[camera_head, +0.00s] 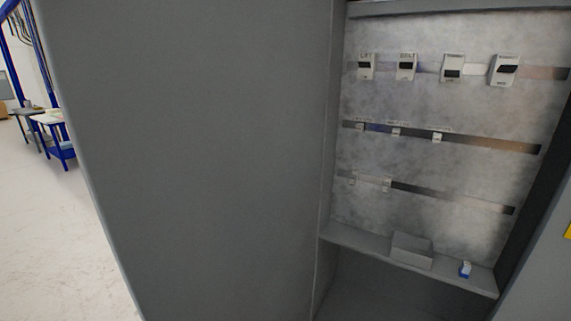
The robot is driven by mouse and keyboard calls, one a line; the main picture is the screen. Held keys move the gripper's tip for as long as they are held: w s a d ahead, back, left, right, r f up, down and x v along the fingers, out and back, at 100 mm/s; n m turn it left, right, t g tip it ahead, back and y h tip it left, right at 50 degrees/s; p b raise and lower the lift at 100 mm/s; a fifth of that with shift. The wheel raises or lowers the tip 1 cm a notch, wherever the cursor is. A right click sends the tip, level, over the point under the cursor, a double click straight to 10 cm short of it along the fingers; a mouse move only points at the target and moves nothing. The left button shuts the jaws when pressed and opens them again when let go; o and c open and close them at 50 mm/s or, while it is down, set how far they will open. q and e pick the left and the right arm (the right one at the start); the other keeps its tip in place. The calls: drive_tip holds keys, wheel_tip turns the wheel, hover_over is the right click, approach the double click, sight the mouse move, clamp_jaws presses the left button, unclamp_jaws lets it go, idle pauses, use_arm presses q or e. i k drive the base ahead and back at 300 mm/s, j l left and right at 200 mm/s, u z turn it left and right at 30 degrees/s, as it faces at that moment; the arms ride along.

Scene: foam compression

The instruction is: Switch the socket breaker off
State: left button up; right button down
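Several white breakers with dark switches sit along the top rail of an open grey cabinet. From left, the first breaker (366,66) seems labelled LIFT and the second breaker (407,66) seems labelled BELT. The labels above the third breaker (453,68) and the rightmost breaker (505,71) are too blurred to read, so I cannot tell which one is the socket breaker. The dark part of the third sits lower on its body than on the others. Neither of my grippers is in view.
Smaller white modules (437,137) sit on the middle and lower rails. A grey box (411,250) and a small blue-and-white item (465,270) stand on the cabinet shelf (360,245). A large grey panel (190,150) fills the left-centre. Blue-framed tables (60,150) stand far left.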

sight(502, 69)
drive_tip(key=z, duration=1.3)
